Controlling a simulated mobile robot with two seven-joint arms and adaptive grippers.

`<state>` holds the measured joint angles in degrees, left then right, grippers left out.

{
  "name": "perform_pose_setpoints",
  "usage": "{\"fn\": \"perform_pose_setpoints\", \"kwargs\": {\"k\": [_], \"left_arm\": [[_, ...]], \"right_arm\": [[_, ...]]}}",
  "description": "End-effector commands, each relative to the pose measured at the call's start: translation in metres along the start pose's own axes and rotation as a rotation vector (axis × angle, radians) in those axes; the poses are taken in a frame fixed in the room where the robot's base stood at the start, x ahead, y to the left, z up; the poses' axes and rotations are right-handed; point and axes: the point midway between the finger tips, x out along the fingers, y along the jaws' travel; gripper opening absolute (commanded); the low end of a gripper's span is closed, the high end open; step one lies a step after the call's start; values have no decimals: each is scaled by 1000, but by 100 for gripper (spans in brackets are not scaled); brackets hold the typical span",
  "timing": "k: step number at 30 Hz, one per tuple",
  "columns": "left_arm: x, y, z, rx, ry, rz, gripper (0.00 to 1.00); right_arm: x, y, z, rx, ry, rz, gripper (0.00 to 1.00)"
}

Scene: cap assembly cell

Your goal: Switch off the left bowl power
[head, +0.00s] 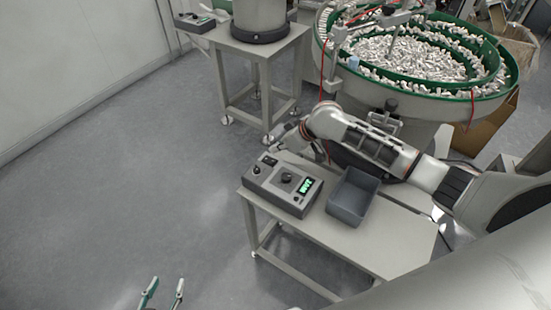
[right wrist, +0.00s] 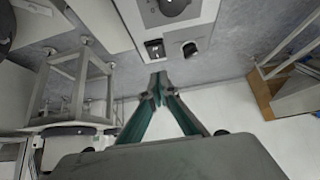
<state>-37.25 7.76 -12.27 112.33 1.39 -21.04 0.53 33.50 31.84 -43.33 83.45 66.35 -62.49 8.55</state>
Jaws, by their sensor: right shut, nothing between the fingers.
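A grey control box (head: 284,186) with a dark knob and a lit green display sits on the near table. The right wrist view shows it from above, with its large knob (right wrist: 173,6), a black rocker switch (right wrist: 154,46) and a separate small black part (right wrist: 189,49). My right gripper (right wrist: 158,78) is shut and empty, its tips just below the switch in that picture; contact cannot be told. In the head view it is small, behind the box. My left gripper (head: 162,290) is open and empty over the floor at the bottom edge. A second control box (head: 194,21) stands on the far table.
A dark grey bin (head: 352,196) stands right of the near box on the near table (head: 375,248). A large green-rimmed bowl (head: 450,112) full of white parts is behind my right arm. The base of another bowl (head: 259,18) stands on the far table (head: 255,47). The left floor is clear.

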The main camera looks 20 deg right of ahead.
Motion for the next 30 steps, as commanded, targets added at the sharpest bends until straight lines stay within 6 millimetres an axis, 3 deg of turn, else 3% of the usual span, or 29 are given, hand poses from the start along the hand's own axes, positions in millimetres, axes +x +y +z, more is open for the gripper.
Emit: {"fn": "perform_pose_setpoints", "kwargs": {"k": [3, 9, 25, 30], "left_arm": [[3, -1, 0, 2, 6, -1, 40], [4, -2, 2, 5, 7, -2, 40], [5, -2, 7, 5, 0, -2, 40], [11, 0, 16, 5, -2, -1, 40]], "right_arm": [[22, -1, 5, 2, -2, -1, 0], [37, 0, 23, 1, -1, 1, 0], [43, 0, 29, 0, 3, 0, 0], [50, -1, 40, 2, 64, -2, 0]]}}
